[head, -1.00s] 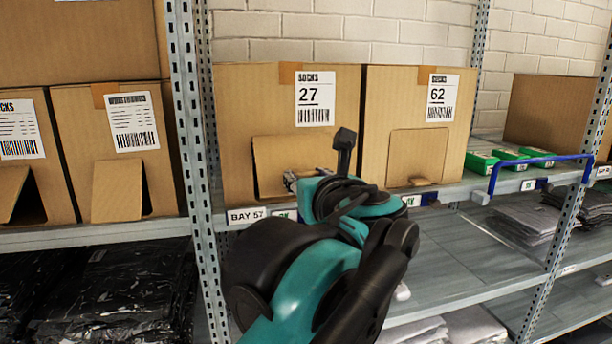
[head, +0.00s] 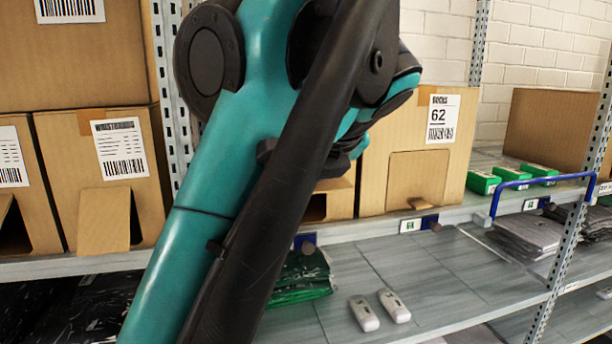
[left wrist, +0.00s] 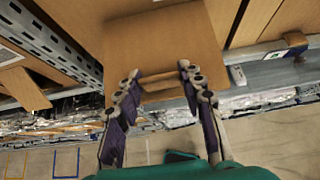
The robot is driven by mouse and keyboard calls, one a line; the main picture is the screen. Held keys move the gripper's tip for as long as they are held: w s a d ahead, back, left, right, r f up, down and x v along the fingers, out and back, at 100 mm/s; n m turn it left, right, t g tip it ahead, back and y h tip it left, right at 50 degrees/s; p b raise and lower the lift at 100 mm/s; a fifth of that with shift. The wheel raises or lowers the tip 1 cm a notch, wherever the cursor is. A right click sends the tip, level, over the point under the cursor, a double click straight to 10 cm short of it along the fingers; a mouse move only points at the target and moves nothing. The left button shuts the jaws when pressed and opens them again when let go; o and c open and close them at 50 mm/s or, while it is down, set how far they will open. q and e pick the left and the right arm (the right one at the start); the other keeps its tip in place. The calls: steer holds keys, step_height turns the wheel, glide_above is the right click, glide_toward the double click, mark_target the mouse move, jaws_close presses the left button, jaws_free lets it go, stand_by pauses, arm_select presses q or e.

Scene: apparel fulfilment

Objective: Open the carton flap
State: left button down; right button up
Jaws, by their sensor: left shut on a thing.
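The left wrist view shows a brown cardboard flap (left wrist: 155,38) with its near edge between the fingertips. My left gripper (left wrist: 160,73) is shut on this flap edge. In the head view my left arm rises across the middle and hides the gripper, the flap and most of the carton (head: 342,196) left of the carton marked 62. A dark opening shows low in the visible part of that carton's front. How far the flap is swung cannot be told from the head view. My right gripper is in neither view.
The carton marked 62 (head: 377,165) stands to the right with its flap closed. Cartons with leaning flaps (head: 104,218) stand left of the upright. Green boxes (head: 482,182) and a blue rail (head: 540,181) are farther right. Two grey devices (head: 364,313) lie on the lower shelf.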

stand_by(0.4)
arm_select(q)
steer(key=c, duration=0.9)
jaws_free()
steer(key=shift+w, duration=0.15)
steer(key=shift+w+a, duration=0.1)
steer(key=shift+w, duration=0.2)
steer(key=shift+s+r, duration=0.2)
steer(key=shift+s, duration=0.15)
steer(key=s+d, duration=0.1)
steer(key=s, duration=0.2)
steer(key=s+d, duration=0.1)
steer(key=s, duration=0.3)
steer(key=s+d, duration=0.2)
steer(key=s, duration=0.2)
steer(key=shift+s, duration=0.25)
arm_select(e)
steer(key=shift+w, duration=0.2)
arm_select(q)
steer(key=shift+s, duration=0.1)
